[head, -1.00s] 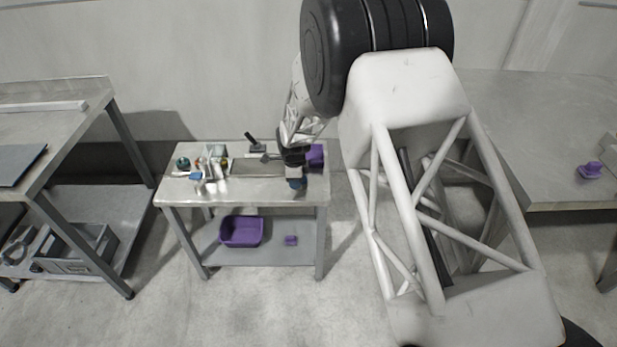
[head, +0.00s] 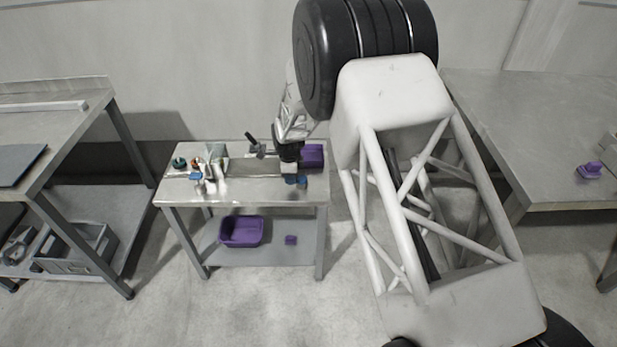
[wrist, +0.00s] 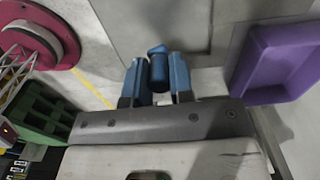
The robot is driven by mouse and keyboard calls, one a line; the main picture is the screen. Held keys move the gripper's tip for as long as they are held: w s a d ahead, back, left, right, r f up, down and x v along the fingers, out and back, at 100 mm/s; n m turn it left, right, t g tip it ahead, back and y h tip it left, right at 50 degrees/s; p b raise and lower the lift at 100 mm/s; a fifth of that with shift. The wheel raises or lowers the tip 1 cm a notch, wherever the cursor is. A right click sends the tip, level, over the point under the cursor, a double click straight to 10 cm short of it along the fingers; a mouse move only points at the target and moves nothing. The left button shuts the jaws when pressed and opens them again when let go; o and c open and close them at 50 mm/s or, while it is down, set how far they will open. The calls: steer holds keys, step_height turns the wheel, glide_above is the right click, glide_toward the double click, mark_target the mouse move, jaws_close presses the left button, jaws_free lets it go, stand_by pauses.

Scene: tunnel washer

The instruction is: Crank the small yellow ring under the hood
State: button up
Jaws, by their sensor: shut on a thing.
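My gripper (head: 295,181) is over the right front part of the small metal table (head: 240,189) in the head view. In the wrist view its two blue fingers (wrist: 156,80) are shut on a small blue piece (wrist: 158,66) with a pointed top, which sits between them. I cannot make out a small yellow ring or a hood in either view. The parts on the table are too small to tell apart in the head view, and my arm hides some of the table's right side.
A purple bin (head: 313,154) stands just right of my gripper; it also shows in the wrist view (wrist: 283,62). A dark lever (head: 252,140), a green round part (head: 179,163) and several small parts are on the table. A purple tray (head: 241,230) is on the lower shelf.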

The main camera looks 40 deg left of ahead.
steer(key=shift+w+a, duration=0.35)
steer(key=shift+a, duration=0.2)
steer(key=o, duration=0.7)
steer(key=shift+o, duration=0.2)
step_height(320, 180, up, 7)
stand_by(0.9)
